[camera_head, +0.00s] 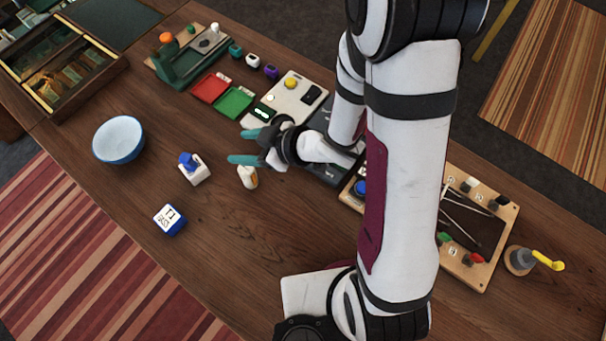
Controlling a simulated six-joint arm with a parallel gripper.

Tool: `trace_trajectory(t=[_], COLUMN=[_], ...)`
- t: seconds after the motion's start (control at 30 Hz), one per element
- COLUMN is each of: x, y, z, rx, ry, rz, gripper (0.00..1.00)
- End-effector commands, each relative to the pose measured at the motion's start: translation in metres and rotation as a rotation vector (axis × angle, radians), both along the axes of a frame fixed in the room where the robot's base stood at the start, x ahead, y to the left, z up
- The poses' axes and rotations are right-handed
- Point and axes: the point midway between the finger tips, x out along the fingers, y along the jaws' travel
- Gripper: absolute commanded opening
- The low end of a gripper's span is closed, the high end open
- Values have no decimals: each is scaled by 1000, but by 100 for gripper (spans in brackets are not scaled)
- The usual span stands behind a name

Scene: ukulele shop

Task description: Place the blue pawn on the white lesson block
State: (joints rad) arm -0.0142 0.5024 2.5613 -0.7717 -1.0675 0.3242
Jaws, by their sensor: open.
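The blue pawn (187,159) appears to sit on top of the white lesson block (196,176), toward its upper left side. From this angle I cannot tell how well centred it is. My gripper (237,146) is to the right of them, its two teal fingers spread apart and pointing left. Nothing shows between the fingers. The gripper is clear of the blue pawn and the block.
A blue block with a lettered white top (169,219) lies nearer the front edge. A blue bowl (118,140) is at left. Red (210,87) and green (234,102) trays lie behind.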

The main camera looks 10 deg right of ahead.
Motion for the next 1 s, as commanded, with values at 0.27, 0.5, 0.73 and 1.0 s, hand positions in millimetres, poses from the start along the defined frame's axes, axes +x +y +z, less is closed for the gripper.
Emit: trace_trajectory(t=[0.27,0.5,0.73,1.0], x=[-26,-165,-190,-189], y=[-182,-143,-124,-125], z=[64,108,118,117], rx=[-383,-197,-152,-154], ry=[402,1016,1144,1142], rz=[-1000,-1328,-1334,-1335], gripper=[59,59,59,59])
